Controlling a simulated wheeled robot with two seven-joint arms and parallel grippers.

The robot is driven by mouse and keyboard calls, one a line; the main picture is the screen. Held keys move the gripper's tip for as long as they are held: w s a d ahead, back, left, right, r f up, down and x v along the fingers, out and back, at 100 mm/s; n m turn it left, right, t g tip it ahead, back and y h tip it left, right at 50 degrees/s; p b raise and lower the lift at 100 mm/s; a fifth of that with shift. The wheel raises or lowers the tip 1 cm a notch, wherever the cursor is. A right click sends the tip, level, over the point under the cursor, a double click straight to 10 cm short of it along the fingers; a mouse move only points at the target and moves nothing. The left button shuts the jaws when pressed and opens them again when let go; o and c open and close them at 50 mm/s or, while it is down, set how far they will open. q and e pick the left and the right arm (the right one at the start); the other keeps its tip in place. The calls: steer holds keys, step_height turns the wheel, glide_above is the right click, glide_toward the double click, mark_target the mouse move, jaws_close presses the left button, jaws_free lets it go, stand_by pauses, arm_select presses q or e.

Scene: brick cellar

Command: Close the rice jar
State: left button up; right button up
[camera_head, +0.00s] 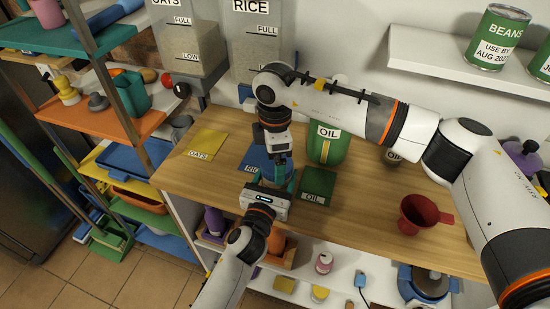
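A blue surface (250,158) with a label reading "RIC" lies on the wooden table, between the yellow OATS mat and the green OIL mat. A rice jar is not clearly visible; the grippers cover most of this spot. My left gripper (266,179) comes in from the front, its teal fingers spread apart over the blue area. What lies between them is hidden. My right gripper (280,166) points down from above at the same spot, close to the left one. Its fingertips and any lid there are hidden.
A RICE dispenser (252,40) hangs at the back wall. A green OIL jar (328,148) stands behind the green OIL mat (317,186). The yellow OATS mat (207,143) looks bare. A shelf (440,66) with cans hangs upper right.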

step_height(320, 180, up, 11)
stand_by(0.3)
steer(key=shift+r, duration=0.1)
arm_select(q)
steer(key=o, duration=2)
steer(key=shift+c, duration=0.2)
steer(key=b+v, duration=0.1)
steer(key=v, duration=1.1)
steer(key=shift+b, duration=0.4)
arm_select(e)
steer(key=shift+f, duration=0.95)
